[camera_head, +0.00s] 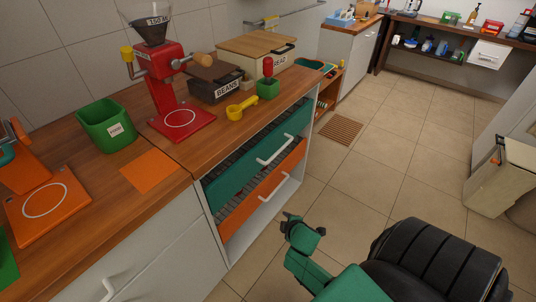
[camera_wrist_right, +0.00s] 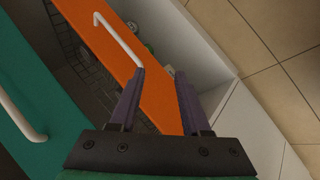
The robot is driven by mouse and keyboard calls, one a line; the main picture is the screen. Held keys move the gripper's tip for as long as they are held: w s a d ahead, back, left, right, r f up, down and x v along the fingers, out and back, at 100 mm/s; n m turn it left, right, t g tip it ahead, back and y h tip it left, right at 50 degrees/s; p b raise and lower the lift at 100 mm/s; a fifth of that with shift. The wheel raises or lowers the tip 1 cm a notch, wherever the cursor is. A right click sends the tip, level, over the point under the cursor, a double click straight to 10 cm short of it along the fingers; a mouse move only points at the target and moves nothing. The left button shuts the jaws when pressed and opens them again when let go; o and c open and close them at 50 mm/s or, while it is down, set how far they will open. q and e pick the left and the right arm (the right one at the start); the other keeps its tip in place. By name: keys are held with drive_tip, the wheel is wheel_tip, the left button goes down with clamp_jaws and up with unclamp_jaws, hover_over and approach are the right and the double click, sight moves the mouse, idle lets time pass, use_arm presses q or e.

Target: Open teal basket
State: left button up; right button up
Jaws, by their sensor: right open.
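The teal basket (camera_head: 235,178) is the upper of two pull-out baskets under the wooden counter, with a white bar handle (camera_head: 275,149). Dark wire mesh shows behind its front. In the right wrist view its teal front (camera_wrist_right: 40,75) and handle (camera_wrist_right: 20,118) are at the left. My right gripper (camera_head: 290,217) is in front of the unit, lower than the teal handle and apart from it. In the wrist view its two fingers (camera_wrist_right: 161,73) are spread and empty, over the orange front. My left gripper is not in view.
The orange basket (camera_head: 255,200) with a white handle (camera_head: 273,188) sits just below the teal one. The counter (camera_head: 205,150) above holds a red grinder (camera_head: 172,90), a green bin (camera_head: 106,125) and a yellow scoop (camera_head: 241,108).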

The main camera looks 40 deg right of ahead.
drive_tip(key=w+d+r+n+t+h+b, duration=0.2)
drive_tip(key=w+t+b, duration=0.1)
drive_tip(key=w+b, duration=0.2)
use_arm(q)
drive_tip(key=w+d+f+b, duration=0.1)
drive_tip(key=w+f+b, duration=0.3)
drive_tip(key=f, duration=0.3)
use_arm(e)
drive_tip(key=n+t+h+b, duration=0.2)
drive_tip(key=t+h+b, duration=0.1)
drive_tip(key=t, duration=0.1)
approach(281, 148)
drive_tip(key=x, duration=0.3)
drive_tip(key=b+x, duration=0.1)
drive_tip(key=x, duration=0.6)
drive_tip(key=shift+s+f+b, duration=0.15)
drive_tip(key=shift+f+b, duration=0.15)
drive_tip(key=shift+f, duration=0.1)
drive_tip(key=shift+w+d, duration=0.15)
drive_tip(key=shift+w, duration=0.1)
drive_tip(key=c, duration=0.7)
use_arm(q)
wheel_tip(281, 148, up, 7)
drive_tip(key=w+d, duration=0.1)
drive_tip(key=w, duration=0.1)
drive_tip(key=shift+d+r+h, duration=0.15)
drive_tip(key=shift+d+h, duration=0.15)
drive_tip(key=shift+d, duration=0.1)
use_arm(e)
clamp_jaws()
